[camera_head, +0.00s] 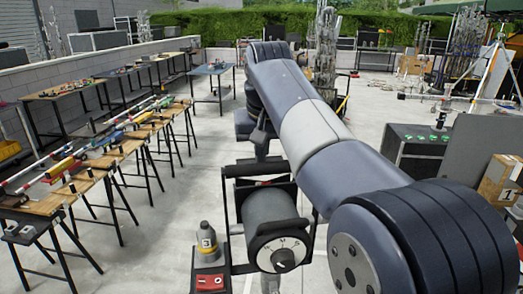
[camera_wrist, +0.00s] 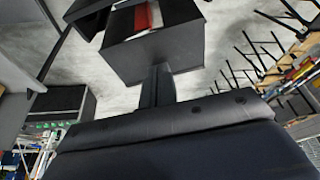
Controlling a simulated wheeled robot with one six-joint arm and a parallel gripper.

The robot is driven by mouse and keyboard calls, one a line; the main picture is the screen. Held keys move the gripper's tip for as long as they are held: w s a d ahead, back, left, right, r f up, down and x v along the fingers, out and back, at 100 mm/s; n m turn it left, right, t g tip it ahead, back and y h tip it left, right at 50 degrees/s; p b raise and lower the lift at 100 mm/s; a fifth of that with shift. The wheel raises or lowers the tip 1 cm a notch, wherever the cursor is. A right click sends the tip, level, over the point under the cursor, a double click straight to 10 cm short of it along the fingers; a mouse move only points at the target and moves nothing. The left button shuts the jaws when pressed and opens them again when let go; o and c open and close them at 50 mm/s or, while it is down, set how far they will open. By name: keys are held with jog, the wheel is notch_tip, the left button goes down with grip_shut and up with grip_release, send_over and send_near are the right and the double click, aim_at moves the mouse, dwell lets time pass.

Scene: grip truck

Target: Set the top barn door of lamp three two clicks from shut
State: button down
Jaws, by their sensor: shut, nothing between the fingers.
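A lamp with a grey drum (camera_head: 270,207) hangs in a black yoke at the lower middle of the head view, with a round marked dial facing me. Its number is not readable. Dark flaps at its top, likely barn doors (camera_head: 258,168), lie beneath my arm and are partly hidden. My gripper (camera_head: 262,152) points down just above them. In the wrist view my gripper (camera_wrist: 157,85) is shut and empty, its tips close to a dark box-like part (camera_wrist: 150,55) with red and white on top. I cannot tell whether they touch, or the door's angle.
Trestle tables with tools (camera_head: 95,165) line the left. A dark case (camera_head: 415,148) and a cardboard box (camera_head: 500,180) stand right. Open concrete floor lies between.

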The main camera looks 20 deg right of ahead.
jog(key=shift+w+f, duration=0.1)
jog(key=shift+f, duration=0.15)
jog(key=shift+w+r+p, duration=0.15)
jog(key=shift+r+p, duration=0.05)
jog(key=shift+p, duration=0.1)
jog(key=shift+w+r+p, duration=0.1)
jog(key=shift+w+p, duration=0.2)
jog(key=shift+p, duration=0.15)
jog(key=shift+r, duration=0.1)
jog(key=p+v, duration=0.6)
jog(key=v, duration=0.1)
jog(key=shift+s+r, duration=0.2)
jog(key=shift+r, duration=0.15)
jog(key=b+x, duration=0.6)
jog(key=x, duration=0.2)
jog(key=shift+f, duration=0.1)
dwell(0.4)
